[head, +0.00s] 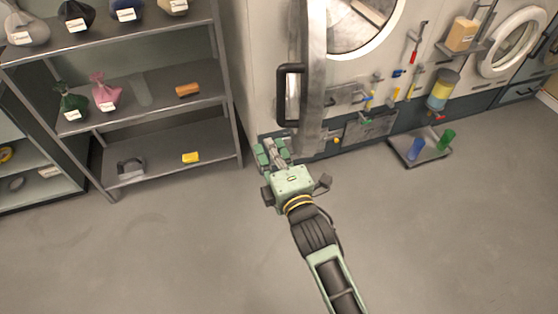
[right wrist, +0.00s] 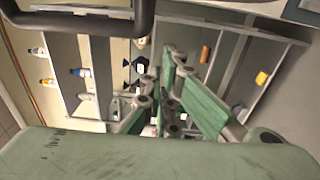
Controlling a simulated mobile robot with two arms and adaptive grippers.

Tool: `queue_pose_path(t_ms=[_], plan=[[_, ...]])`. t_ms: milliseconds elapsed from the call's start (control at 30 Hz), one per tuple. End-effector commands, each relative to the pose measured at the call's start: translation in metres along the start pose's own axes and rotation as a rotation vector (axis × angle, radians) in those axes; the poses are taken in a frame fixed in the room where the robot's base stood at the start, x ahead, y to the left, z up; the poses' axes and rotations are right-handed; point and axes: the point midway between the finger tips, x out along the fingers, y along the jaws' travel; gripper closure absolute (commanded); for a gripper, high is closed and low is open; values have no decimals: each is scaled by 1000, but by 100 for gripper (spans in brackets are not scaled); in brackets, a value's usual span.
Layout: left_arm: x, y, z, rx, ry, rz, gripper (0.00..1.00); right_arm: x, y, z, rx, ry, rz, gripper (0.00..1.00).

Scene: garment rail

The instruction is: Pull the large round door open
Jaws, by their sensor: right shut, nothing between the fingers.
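The black bar handle (head: 290,95) stands upright on the left side of a tall grey metal panel (head: 313,75), seen nearly edge-on. To its right is a large round white rim (head: 382,38), cut off at the top; how far the door stands open I cannot tell. My right gripper (head: 270,152) is shut and empty, just below and left of the handle's lower end, apart from it in the picture. In the right wrist view the fingers (right wrist: 168,105) point at the shelves, and the dark handle (right wrist: 85,22) crosses the top left. My left gripper is not in view.
A grey shelf rack (head: 238,130) with bags and small blocks stands close left of the gripper. A smaller white round door (head: 487,62) and a low cart (head: 402,155) with blue and green cups are at the right. The floor in front is clear.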

Motion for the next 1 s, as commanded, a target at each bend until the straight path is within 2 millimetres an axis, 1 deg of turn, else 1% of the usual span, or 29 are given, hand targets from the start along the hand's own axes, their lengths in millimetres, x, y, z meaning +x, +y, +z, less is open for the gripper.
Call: queue_pose_path(t_ms=[33,67,133,300,767,867,1000], plan=[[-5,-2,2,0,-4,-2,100,7,2,2,-1,0,0,100],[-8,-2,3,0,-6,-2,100,2,2,10,-4,-1,-2,100],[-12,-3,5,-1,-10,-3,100,-2,2,20,-3,0,-2,100],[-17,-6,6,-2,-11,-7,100,-8,1,34,-1,1,0,100],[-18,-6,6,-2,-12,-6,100,-10,0,40,1,0,0,100],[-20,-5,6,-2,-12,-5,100,-14,-2,51,-3,-1,-2,100],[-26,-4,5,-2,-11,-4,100,-27,-2,83,-7,-3,-4,100]])
